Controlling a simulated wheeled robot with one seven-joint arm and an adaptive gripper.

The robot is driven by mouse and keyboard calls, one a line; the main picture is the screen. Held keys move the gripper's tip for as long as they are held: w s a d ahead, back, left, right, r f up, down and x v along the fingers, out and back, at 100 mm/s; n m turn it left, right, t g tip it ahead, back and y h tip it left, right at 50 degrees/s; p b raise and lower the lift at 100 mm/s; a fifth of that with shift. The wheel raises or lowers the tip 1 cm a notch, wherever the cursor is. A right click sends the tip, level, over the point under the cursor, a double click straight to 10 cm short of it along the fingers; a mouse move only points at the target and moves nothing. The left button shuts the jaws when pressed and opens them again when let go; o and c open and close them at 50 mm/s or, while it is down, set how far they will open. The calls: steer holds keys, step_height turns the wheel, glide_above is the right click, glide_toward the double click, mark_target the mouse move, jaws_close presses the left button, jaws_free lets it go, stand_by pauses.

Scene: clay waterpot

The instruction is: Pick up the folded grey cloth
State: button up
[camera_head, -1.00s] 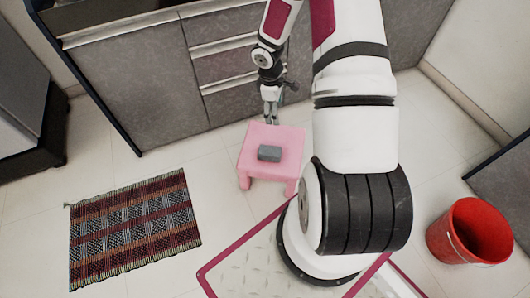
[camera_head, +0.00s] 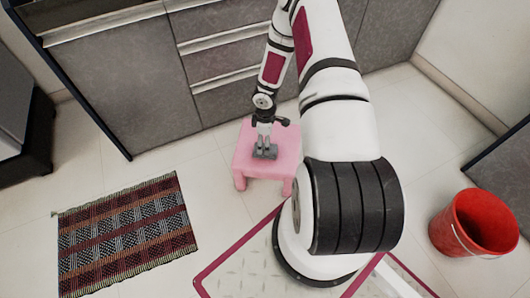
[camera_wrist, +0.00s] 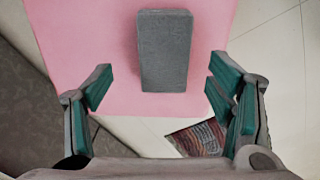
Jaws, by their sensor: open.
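The folded grey cloth (camera_wrist: 165,50) is a small block-like bundle lying on the pink stool (camera_wrist: 85,35). In the head view the cloth (camera_head: 265,152) shows on the top of the stool (camera_head: 248,148), partly hidden by my gripper (camera_head: 264,147). In the wrist view my gripper (camera_wrist: 160,90) is open and empty, with one finger at the left and one at the right. The cloth lies ahead of the fingertips, between their lines, and neither finger touches it there. The exact height of the fingers above the stool is hard to tell.
Grey cabinets with drawers (camera_head: 225,60) stand close behind the stool. A woven striped rug (camera_head: 125,235) lies on the floor at the left, and a red bucket (camera_head: 472,222) stands at the right. The tiled floor between rug and stool is clear.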

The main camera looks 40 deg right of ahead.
steer(key=shift+w+a+f+b, duration=0.1)
steer(key=shift+a+f+b, duration=0.15)
steer(key=shift+f+b, duration=0.8)
steer(key=shift+w+a+f+b, duration=0.15)
steer(key=shift+f+b, duration=0.25)
steer(key=shift+f, duration=1.2)
steer(key=shift+s, duration=0.1)
steer(key=c, duration=1.2)
